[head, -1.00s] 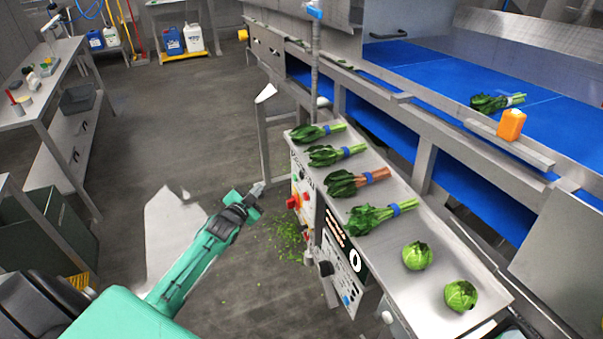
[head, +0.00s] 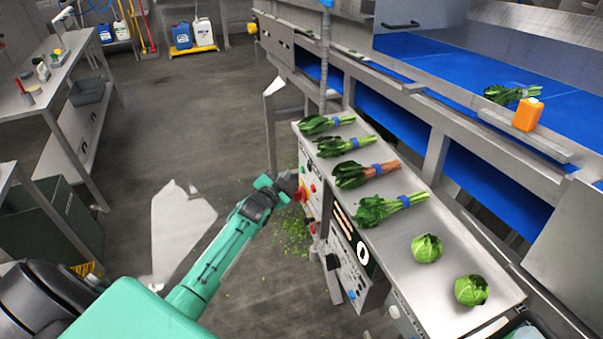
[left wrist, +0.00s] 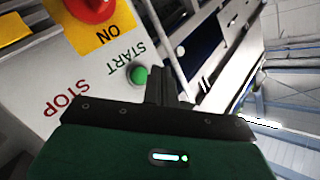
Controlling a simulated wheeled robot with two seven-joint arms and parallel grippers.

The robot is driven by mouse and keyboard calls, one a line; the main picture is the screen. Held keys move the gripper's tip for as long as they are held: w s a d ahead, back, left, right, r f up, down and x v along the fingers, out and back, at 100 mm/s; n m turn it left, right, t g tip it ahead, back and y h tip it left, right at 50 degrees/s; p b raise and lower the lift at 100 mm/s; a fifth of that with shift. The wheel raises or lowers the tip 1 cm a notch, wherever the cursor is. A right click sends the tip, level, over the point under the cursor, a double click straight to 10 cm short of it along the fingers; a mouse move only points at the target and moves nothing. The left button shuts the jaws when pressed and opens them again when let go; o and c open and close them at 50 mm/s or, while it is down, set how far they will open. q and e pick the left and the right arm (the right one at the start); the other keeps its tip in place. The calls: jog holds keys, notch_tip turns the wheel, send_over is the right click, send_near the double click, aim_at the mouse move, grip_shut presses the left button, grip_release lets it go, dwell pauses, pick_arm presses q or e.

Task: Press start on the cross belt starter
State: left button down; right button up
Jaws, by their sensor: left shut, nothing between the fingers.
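The cross belt starter (left wrist: 45,85) is a pale panel on the side of the steel table, and shows close in the left wrist view. Its green start button (left wrist: 138,75) sits beside the word START, just left of my fingertips there. A red knob (left wrist: 92,8) on a yellow plate marked ON is above it, and the word STOP is at lower left. My left gripper (left wrist: 165,88) is shut and empty. In the head view my left gripper (head: 287,182) is at the panel, near the red knob (head: 300,195), and hides part of it. Contact with the button cannot be told.
Bunches of greens (head: 385,208) and two cabbages (head: 427,248) lie on the steel table (head: 440,310) above the panel. A second panel with a black knob (head: 332,262) is nearer. A blue belt (head: 440,70) runs behind. The floor (head: 200,130) to the left is mostly clear.

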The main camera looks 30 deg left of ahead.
aim_at(303, 170)
pick_arm(q)
jog(key=shift+w+d, duration=0.5)
jog(key=shift+w, duration=0.1)
dwell(1.1)
jog(key=shift+w+d+r, duration=0.1)
dwell(0.4)
jog(key=shift+w+d, duration=0.2)
jog(key=shift+w, duration=0.05)
